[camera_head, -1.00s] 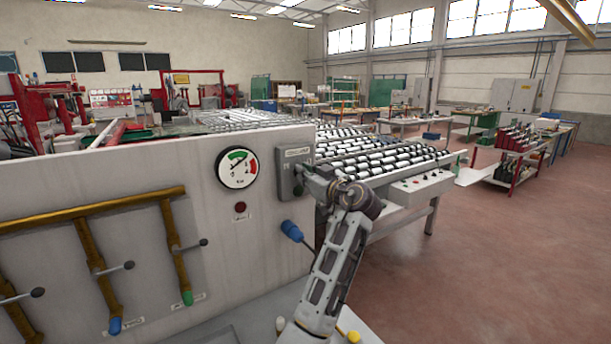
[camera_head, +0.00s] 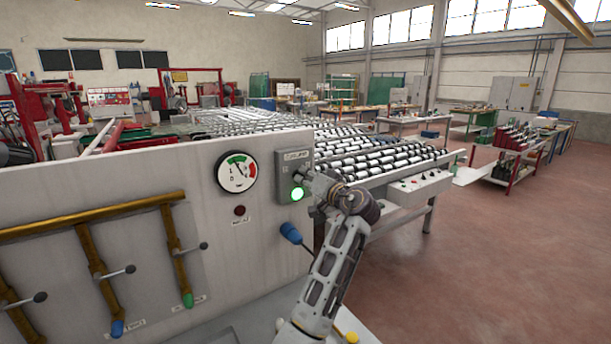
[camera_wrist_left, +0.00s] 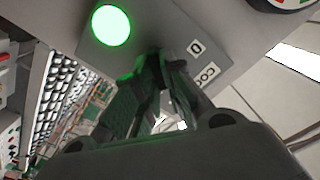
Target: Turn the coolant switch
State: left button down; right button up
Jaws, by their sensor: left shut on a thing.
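The coolant switch's grey box (camera_head: 284,165) is mounted at the right end of the pale machine panel, with a label plate at its top. A round lamp (camera_head: 297,194) low on the box glows green; it also shows in the left wrist view (camera_wrist_left: 111,26). My left gripper (camera_head: 304,177) is at the box's face, just above and right of the lamp. In the left wrist view its dark fingers (camera_wrist_left: 158,72) are shut on the switch knob, which they hide, so its angle cannot be read. My right gripper is out of view.
A round pressure gauge (camera_head: 237,172) and a dark red lamp (camera_head: 239,210) are left of the box. A blue connector (camera_head: 291,233) is below. Brass pipes with levers (camera_head: 122,270) fill the lower left. A roller table (camera_head: 390,158) stands behind my arm; open floor lies right.

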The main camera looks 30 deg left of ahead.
pick_arm(q)
jog(key=shift+m, duration=0.6)
jog(key=shift+f, duration=0.1)
jog(key=c, duration=1.5)
grip_release()
jog(key=shift+d, duration=0.15)
jog(key=shift+v, duration=3.65)
jog(key=shift+s, duration=0.1)
